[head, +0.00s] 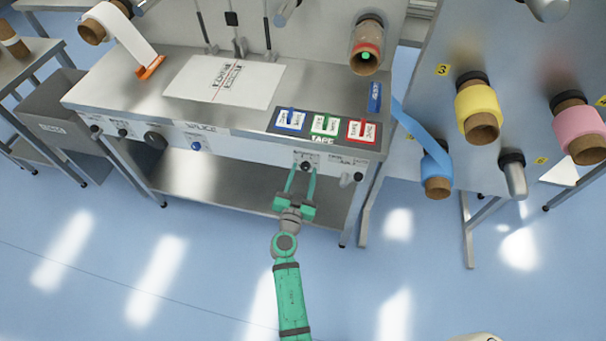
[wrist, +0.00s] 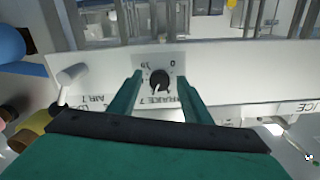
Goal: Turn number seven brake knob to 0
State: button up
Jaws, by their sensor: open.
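The brake 7 knob (wrist: 160,82) is a small black dial on a white plate, its lettering upside down in the wrist view. The mark 0 is at the plate's upper right and 10 at its upper left. A pale pointer mark on the knob seems to point down and slightly left. My green gripper (wrist: 159,76) is open, with one finger on each side of the knob and a gap to each. In the head view my gripper (head: 301,174) reaches the front panel below the tape pads, at the same knob (head: 305,165). Finger depth against the knob is unclear.
A lever labelled AIR (wrist: 72,74) sticks out left of the knob in the wrist view. The steel bench (head: 190,132) carries three tape pads (head: 325,123). A blue roll (head: 436,170) hangs to the right. The floor in front is clear.

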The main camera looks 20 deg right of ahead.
jog(key=c, duration=1)
jog(key=shift+c, duration=0.2)
